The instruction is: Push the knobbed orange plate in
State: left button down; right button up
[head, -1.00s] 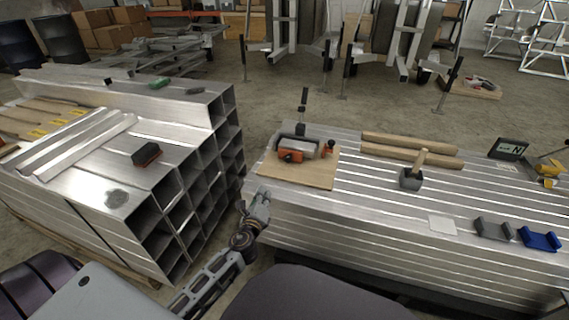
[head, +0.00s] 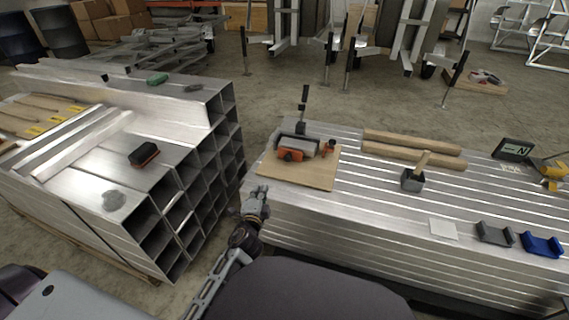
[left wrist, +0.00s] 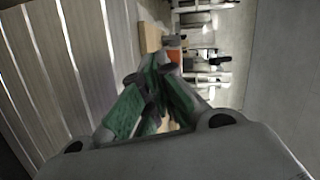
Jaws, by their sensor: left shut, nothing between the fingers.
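The knobbed orange plate (head: 290,155) is on the front of a grey metal device (head: 298,142) with a tall dark lever, standing on a wooden board (head: 318,177). A small orange knob shows at the device's right end. In the left wrist view, a patch of orange (left wrist: 174,56) shows past the fingers, largely hidden by them. My left gripper (head: 262,188) is shut and empty, in front of the board's near left corner and apart from the plate. Its green-padded fingers (left wrist: 158,84) come together in the left wrist view. My right gripper is not in view.
The board lies on a stack of aluminium profiles (head: 365,225). A mallet (head: 413,178), wooden bars (head: 410,149) and blue and grey blocks lie to the right. A stack of square tubes (head: 185,215) stands left, with a floor gap between the stacks.

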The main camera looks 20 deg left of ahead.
aim_at(289, 172)
pick_arm(q)
jog(key=shift+w+d+m+t+h, duration=0.3)
jog(key=shift+w+d+m+h, duration=0.25)
jog(key=shift+d+m, duration=0.3)
jog(key=shift+w+d+m+t+h, duration=0.3)
jog(key=shift+w+d+m+h, duration=0.3)
jog(key=shift+d, duration=0.4)
jog(key=shift+w+d+m+t+h, duration=0.3)
jog(key=shift+w+d+m+h, duration=0.25)
jog(key=shift+d+m, duration=0.3)
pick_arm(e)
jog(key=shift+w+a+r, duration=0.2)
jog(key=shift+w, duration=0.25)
pick_arm(q)
jog(key=shift+w+d, duration=0.1)
jog(key=shift+w, duration=0.05)
jog(key=shift+w, duration=2.65)
jog(key=shift+w+f+b, duration=0.2)
jog(key=shift+w+b, duration=0.2)
jog(key=shift+w, duration=1.55)
jog(key=shift+w+f+b, duration=0.1)
jog(key=shift+w+b, duration=0.4)
jog(key=shift+w, duration=1.65)
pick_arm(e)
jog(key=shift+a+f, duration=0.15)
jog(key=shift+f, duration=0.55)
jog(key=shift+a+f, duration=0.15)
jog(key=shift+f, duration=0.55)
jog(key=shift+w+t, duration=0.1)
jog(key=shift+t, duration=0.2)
